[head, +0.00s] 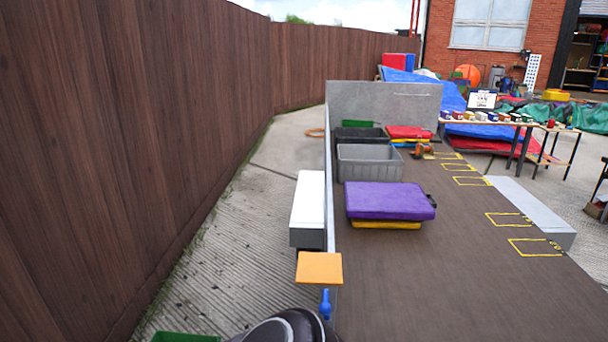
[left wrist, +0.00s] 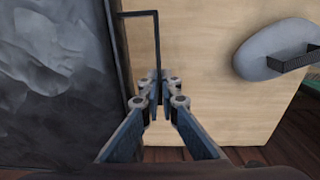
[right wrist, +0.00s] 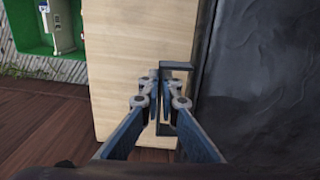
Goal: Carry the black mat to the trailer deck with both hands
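The black mat shows as a dark, wrinkled surface at the left of the left wrist view (left wrist: 55,85) and at the right of the right wrist view (right wrist: 260,80). A thin black handle stands out from its edge in each wrist view. My left gripper (left wrist: 159,95) is shut on one handle, and my right gripper (right wrist: 162,92) is shut on the other. Neither gripper nor the mat can be made out in the head view. The trailer deck (head: 440,285) is brown and runs away from me at the right of the head view.
A purple mat (head: 388,201) lies on a yellow one (head: 385,225) on the deck; grey crate (head: 370,163) and red mat (head: 409,132) sit behind. Yellow outlines mark its right side. The near deck is bare. A brown fence (head: 150,150) runs along the left.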

